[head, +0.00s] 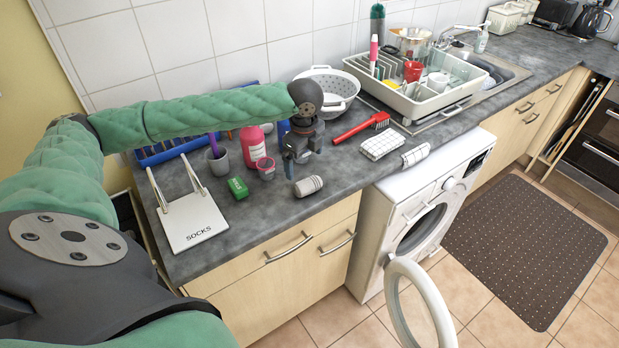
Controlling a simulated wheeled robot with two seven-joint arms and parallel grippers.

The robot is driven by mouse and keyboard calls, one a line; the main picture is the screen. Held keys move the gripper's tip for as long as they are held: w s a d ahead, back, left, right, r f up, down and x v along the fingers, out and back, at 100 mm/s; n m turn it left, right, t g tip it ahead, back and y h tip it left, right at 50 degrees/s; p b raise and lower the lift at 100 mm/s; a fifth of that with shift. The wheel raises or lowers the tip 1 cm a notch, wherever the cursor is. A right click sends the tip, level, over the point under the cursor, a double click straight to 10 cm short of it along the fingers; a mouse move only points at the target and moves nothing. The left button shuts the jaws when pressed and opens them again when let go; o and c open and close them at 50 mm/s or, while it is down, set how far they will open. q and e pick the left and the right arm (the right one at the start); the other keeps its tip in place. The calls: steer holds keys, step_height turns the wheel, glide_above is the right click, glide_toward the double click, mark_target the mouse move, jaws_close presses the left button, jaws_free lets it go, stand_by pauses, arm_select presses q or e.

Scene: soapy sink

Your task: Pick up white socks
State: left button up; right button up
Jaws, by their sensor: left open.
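My left gripper (294,160) is open and points down over the dark counter, apart from the rolled items. A small pale grey-white roll (308,186), which looks like rolled socks, lies just in front of it and slightly right. A second white roll with dark marks (416,155) lies at the counter's front edge above the washing machine; I cannot tell whether it is socks. A white tray marked "SOCKS" (196,222) with two upright handles sits at the counter's left front. My right gripper is not in view.
A red brush (362,127), a folded checked cloth (382,143) and a white colander (328,88) lie right of the gripper. Left are a pink bottle (253,146), a grey cup (218,160) and a green block (237,187). The washing machine door (421,300) hangs open below.

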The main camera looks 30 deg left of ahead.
mark_target(308, 181)
arm_select(q)
steer(key=shift+s+d+m, duration=0.15)
steer(key=shift+s+m, duration=0.05)
steer(key=shift+m, duration=0.4)
steer(key=shift+s+d+m+g+h, duration=0.3)
steer(key=shift+m+g, duration=0.1)
steer(key=shift+m, duration=0.4)
steer(key=shift+d+m, duration=0.1)
steer(key=shift+m, duration=0.4)
steer(key=shift+f, duration=0.1)
steer(key=shift+f+p, duration=0.35)
steer(key=shift+f, duration=0.9)
steer(key=f+p, duration=0.2)
steer(key=f, duration=0.1)
steer(key=shift+w+d+f+p, duration=0.2)
steer(key=shift+f+p, duration=0.05)
steer(key=shift+p, duration=0.1)
steer(key=shift+f, duration=0.8)
steer(key=c, duration=0.9)
steer(key=shift+c, duration=0.6)
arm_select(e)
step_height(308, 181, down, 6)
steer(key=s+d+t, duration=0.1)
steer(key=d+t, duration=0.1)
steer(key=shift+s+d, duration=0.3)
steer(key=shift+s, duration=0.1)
arm_select(q)
steer(key=shift+r, duration=0.1)
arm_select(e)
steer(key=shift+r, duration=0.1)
